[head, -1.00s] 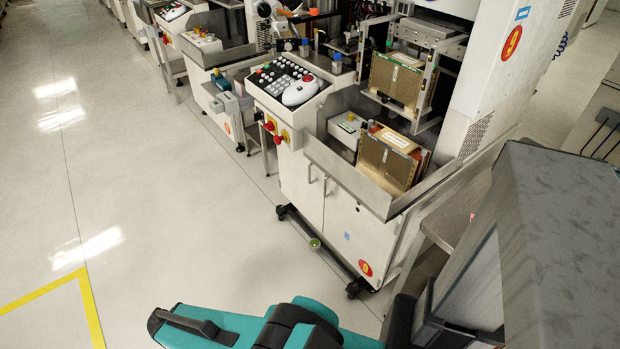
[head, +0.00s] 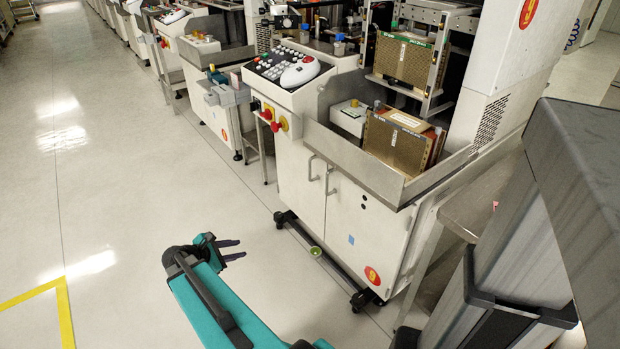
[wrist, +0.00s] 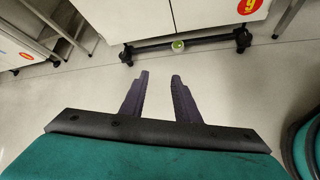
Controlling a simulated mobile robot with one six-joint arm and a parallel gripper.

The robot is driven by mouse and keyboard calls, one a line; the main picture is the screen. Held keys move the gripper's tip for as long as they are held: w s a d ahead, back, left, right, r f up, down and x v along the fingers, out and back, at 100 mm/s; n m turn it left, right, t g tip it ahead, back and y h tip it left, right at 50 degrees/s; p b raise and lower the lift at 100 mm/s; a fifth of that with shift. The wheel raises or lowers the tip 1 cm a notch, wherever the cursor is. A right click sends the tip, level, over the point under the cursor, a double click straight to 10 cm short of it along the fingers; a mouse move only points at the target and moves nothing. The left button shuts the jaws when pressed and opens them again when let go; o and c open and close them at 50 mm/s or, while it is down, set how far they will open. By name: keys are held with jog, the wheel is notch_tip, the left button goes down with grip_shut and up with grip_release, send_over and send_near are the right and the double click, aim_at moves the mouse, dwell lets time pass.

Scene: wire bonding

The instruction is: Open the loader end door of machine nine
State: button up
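Machine nine (head: 337,217) is the white cabinet right of centre in the head view, with a red round 9 label (head: 372,276) low on its right front. Its front has cabinet doors with two bar handles (head: 320,173). An open metal bay (head: 405,195) at its right end holds a brown magazine (head: 393,137); a second magazine (head: 403,59) sits on the lift above it. I cannot tell which panel is the loader end door. My gripper (head: 238,249) is open and empty over the floor, in front of the cabinet and apart from it. In the wrist view its fingers (wrist: 160,75) are spread, pointing toward the cabinet base.
The control panel (head: 290,68) has red and yellow knobs (head: 268,115) sticking out at the cabinet's front left. A wheeled base bar (head: 316,251) runs along the floor. A metal table (head: 470,205) stands at the right. The floor (head: 110,200) at the left is clear.

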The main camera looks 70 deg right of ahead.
jog(key=s+d+r+n+g+h+b, duration=0.1)
jog(key=s+d+r+h+b, duration=0.2)
jog(key=d, duration=0.4)
jog(key=d+r+n+b, duration=0.2)
jog(key=d+r+b, duration=0.15)
jog(key=d, duration=0.35)
jog(key=n+g+h+b, duration=0.2)
jog(key=h+b, duration=0.2)
jog(key=b, duration=0.2)
send_near(309, 167)
jog(key=v, duration=0.3)
jog(key=shift+w, duration=0.35)
jog(key=shift+d, duration=0.1)
jog(key=b+x, duration=0.1)
jog(key=x, duration=0.3)
jog(key=b+x, duration=0.2)
jog(key=x, duration=0.3)
jog(key=b+x, duration=0.2)
jog(key=x, duration=0.2)
jog(key=shift+s+d, duration=0.2)
jog(key=shift+s, duration=0.15)
grip_shut()
